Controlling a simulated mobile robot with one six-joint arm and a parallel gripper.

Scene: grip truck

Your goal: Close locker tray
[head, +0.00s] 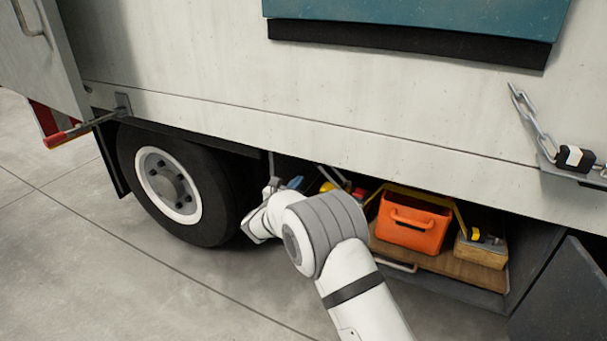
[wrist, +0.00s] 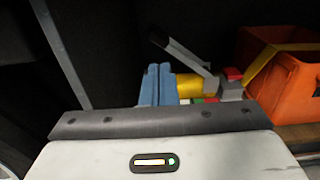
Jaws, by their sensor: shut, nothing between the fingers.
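The locker tray (head: 440,264) is a low wooden-floored tray in the open locker under the truck body. A pale bar handle (head: 395,266) shows at its front edge. An orange bin (head: 413,222) stands on it, also seen in the wrist view (wrist: 290,88). My gripper (wrist: 158,70) shows two blue fingers together, with nothing between them. In the head view my gripper (head: 294,183) is at the left end of the locker opening, left of the bin. My arm hides the tray's left part, and I cannot tell whether the fingers touch anything.
A wheel (head: 172,186) stands left of my arm. A dark open locker door (head: 565,300) is at the right. A wooden block (head: 482,251) and a yellow tape measure (head: 475,234) lie beside the bin. The concrete floor (head: 130,285) is clear at the front left.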

